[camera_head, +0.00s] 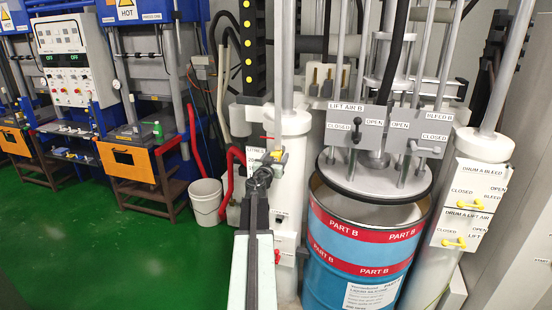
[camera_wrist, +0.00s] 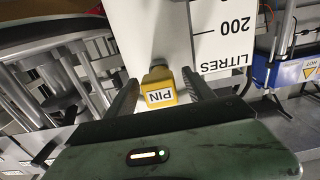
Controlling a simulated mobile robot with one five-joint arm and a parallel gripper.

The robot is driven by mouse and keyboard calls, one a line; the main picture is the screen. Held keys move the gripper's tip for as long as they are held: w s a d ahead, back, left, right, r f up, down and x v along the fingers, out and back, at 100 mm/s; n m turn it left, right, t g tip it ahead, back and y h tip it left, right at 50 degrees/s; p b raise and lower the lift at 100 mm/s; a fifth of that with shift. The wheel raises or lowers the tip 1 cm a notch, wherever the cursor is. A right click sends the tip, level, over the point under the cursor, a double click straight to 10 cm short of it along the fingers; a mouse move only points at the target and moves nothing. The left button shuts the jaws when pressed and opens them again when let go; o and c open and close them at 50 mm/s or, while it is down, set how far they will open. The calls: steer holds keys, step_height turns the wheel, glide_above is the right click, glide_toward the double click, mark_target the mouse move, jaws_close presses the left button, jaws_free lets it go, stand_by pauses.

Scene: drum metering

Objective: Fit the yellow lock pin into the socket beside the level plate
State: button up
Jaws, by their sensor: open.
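The yellow lock pin (camera_wrist: 158,90), a block marked PIN, is between the two fingers of my gripper (camera_wrist: 160,77) in the wrist view. The fingers are open, with a gap visible on each side of the pin. The white level plate (camera_wrist: 218,52), marked LITRES and 200, is just beyond it. The pin's far end meets the plate area; its shaft and the socket are hidden, so I cannot tell how it is seated. In the head view my gripper (camera_head: 265,170) is just in front of the level plate (camera_head: 253,153), with a small yellow piece of the pin (camera_head: 278,155) showing.
A blue PART B drum (camera_head: 355,255) stands right of my arm under a round follower plate (camera_head: 372,180). A white column (camera_head: 289,130) is behind my gripper. A grey bucket (camera_head: 206,202) and red hoses (camera_head: 227,190) are at left. Green floor (camera_head: 120,260) at front left is clear.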

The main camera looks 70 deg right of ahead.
steer(key=a, duration=0.7)
steer(key=shift+s+a, duration=0.2)
steer(key=shift+a, duration=0.2)
